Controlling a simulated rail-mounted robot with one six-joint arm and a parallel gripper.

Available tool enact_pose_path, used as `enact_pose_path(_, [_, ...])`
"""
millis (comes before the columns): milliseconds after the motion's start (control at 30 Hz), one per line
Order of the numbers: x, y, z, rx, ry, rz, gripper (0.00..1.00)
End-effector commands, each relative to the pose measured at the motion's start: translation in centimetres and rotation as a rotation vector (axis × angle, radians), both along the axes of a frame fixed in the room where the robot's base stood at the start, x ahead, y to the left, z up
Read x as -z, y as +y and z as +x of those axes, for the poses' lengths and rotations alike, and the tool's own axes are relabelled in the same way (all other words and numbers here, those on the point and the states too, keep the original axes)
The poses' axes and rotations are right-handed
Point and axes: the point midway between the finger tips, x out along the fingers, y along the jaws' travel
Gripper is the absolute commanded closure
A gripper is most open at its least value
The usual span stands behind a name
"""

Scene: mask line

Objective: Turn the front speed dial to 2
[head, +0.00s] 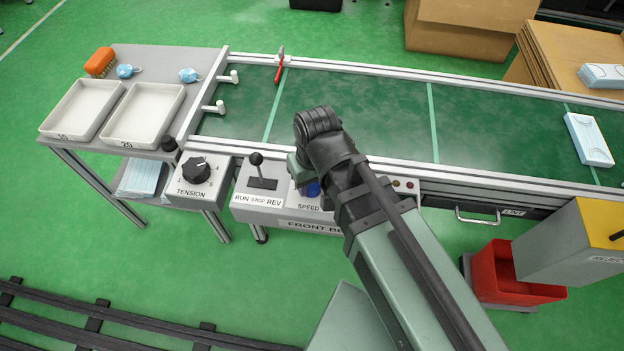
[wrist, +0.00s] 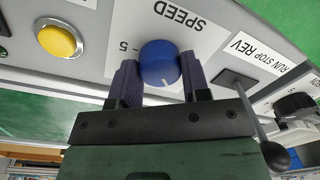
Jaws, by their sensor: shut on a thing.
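The speed dial is a round blue knob on the front panel. It shows in the wrist view (wrist: 158,60) below the upside-down word SPEED, and partly behind my arm in the head view (head: 313,188). My gripper (wrist: 159,68) has one dark finger on each side of the dial and is shut on it. A white pointer mark on the dial points toward the bottom of the wrist picture, toward my gripper body. A printed 5 shows left of the dial; the other numbers are hidden or unreadable. In the head view my arm hides the fingers.
The RUN STOP REV lever (head: 257,170) stands close beside the dial, its black ball near my gripper in the wrist view (wrist: 275,156). A yellow button (wrist: 58,41) is on the other side. The TENSION dial (head: 196,170) is further left. The green belt (head: 360,105) runs behind.

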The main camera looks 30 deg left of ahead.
Motion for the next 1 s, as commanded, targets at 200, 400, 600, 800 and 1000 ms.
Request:
enact_pose_path(200, [0.0, 0.0, 0.0, -0.001, 0.001, -0.001, 0.81])
enact_pose_path(400, [0.0, 0.0, 0.0, 0.000, 0.001, -0.001, 0.40])
enact_pose_path(600, [0.0, 0.0, 0.0, 0.000, 0.000, 0.000, 0.32])
enact_pose_path(800, [-0.6, 0.0, 0.0, 0.001, 0.000, 0.000, 0.32])
enact_pose_path(1000, [-4.4, -0.1, 0.1, 0.001, 0.000, 0.000, 0.32])
